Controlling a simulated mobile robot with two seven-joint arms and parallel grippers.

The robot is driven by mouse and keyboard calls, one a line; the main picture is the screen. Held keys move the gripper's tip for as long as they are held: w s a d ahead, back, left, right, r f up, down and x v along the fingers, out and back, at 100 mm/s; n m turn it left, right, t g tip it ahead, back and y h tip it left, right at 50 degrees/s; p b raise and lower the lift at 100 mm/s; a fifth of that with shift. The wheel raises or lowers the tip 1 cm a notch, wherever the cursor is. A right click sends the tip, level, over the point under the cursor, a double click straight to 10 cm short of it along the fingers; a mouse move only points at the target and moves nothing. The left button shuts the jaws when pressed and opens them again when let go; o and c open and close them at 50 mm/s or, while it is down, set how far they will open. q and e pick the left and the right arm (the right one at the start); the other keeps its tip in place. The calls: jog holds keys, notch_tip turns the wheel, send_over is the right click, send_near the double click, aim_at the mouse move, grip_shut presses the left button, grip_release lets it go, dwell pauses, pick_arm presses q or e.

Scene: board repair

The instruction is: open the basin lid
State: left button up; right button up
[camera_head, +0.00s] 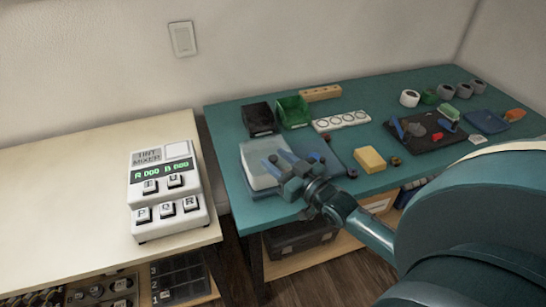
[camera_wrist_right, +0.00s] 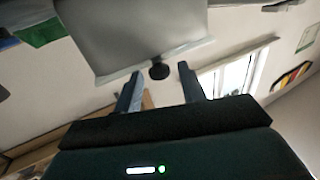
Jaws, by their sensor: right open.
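The basin (camera_head: 258,172) is a pale, whitish box on the teal table's near left part. Its pale grey lid (camera_wrist_right: 135,35) fills the upper middle of the right wrist view, with a white rim and a round black knob (camera_wrist_right: 159,71) at that edge. My right gripper (camera_head: 277,158) is over the basin's right side, its two blue-grey fingers apart and empty. In the wrist view its fingertips (camera_wrist_right: 160,78) stand on either side of the knob, apart from it. Whether the lid sits fully shut is unclear, as the gripper hides part of it. My left gripper is not in view.
A blue tray (camera_head: 336,168) lies right of the basin. Black (camera_head: 258,120) and green (camera_head: 292,112) bins stand behind. A yellow sponge (camera_head: 370,159), a white holed strip (camera_head: 342,121) and a dark mat (camera_head: 425,143) lie right. A mixer (camera_head: 166,190) stands on the left table.

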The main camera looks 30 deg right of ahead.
jog(key=shift+w+a, duration=0.15)
jog(key=shift+w, duration=0.8)
grip_shut()
